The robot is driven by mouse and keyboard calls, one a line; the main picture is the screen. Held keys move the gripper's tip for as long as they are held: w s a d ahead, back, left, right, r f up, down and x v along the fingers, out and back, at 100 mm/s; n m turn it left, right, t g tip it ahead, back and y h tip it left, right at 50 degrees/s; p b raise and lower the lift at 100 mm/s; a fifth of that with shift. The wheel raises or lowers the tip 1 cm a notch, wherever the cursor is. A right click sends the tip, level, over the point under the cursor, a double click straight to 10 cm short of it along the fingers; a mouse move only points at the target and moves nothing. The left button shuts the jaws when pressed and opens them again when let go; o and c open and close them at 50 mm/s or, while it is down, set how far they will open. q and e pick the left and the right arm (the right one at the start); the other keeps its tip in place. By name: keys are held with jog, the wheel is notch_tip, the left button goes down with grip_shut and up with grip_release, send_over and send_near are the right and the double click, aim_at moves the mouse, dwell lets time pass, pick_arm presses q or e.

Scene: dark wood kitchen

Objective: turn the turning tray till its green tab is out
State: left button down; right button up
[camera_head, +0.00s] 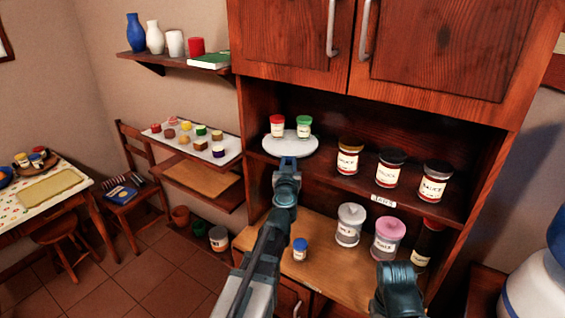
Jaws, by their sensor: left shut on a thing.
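The turning tray (290,146) is a round pale grey disc on the upper shelf of the open cabinet, at its left end. A red-lidded jar (277,126) and a green-lidded jar (304,127) stand upright on its back part. My left gripper (288,161) is at the tray's front edge and is shut on the tray there; its jaws hide the exact spot held. No green tab shows on the visible rim. Of my right arm only a dark link shows at the bottom right; its gripper is not in view.
Several sauce jars (388,169) stand right of the tray on the same shelf. Below, on the counter (270,232), are a blue-lidded jar (300,249), a grey-lidded jar (349,225), a pink-lidded jar (387,238) and a dark bottle (425,244). Cabinet doors (291,37) hang above.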

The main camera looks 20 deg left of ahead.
pick_arm(q)
jog(key=shift+w+d+n+g+y, duration=0.35)
jog(key=shift+d+n+y, duration=0.2)
jog(key=shift+y, duration=0.2)
jog(key=shift+w+d+n+g+y, duration=0.2)
jog(key=shift+d+n+g+y, duration=0.3)
jog(key=shift+y, duration=0.25)
jog(key=shift+d, duration=0.1)
jog(key=c, duration=0.7)
grip_release()
jog(key=shift+s, duration=0.1)
